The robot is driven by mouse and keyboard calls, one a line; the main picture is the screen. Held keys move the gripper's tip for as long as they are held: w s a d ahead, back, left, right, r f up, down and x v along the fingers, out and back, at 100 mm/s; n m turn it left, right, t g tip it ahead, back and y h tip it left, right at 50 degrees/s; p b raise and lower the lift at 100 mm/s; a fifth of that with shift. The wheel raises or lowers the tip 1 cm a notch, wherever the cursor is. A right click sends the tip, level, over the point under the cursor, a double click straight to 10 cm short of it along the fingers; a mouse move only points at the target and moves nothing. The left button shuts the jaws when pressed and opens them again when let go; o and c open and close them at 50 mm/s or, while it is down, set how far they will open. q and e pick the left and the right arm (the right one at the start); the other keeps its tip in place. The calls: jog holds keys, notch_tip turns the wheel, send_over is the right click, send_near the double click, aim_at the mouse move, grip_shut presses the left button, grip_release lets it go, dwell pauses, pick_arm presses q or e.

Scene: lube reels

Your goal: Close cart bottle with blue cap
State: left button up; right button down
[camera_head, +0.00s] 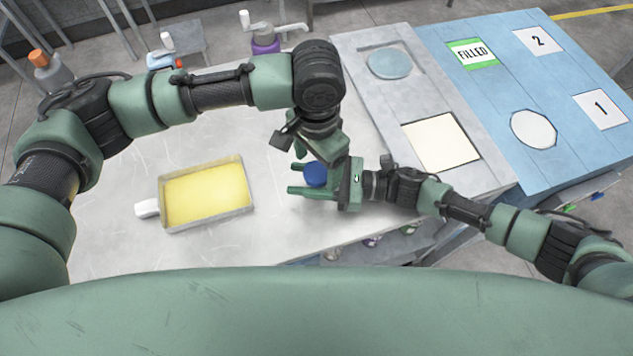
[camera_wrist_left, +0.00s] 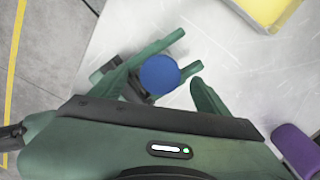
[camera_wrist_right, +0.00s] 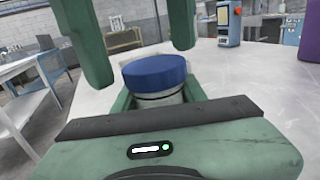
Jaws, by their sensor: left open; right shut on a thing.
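The bottle with the blue cap (camera_head: 315,174) stands upright on the pale table in the head view. The cap sits on top of its whitish neck (camera_wrist_right: 158,98), with a dark line under the cap in the right wrist view. My right gripper (camera_head: 299,179) is shut on the bottle below the cap. My left gripper (camera_head: 312,158) is above, pointing down, its open fingers either side of the blue cap (camera_wrist_left: 160,74) in the left wrist view. Gaps show between the fingers and the cap. The bottle's body is mostly hidden by the grippers.
A tray of yellow liquid (camera_head: 207,194) lies on the table to the left. A grey panel (camera_head: 391,64) and blue board (camera_head: 500,90) are at right.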

pick_arm(q)
jog(key=shift+f, duration=0.65)
jog(key=c, duration=1.5)
jog(key=o, duration=1.6)
jog(key=shift+r, duration=0.1)
notch_tip(320, 180, up, 12)
jog(key=shift+f, duration=0.1)
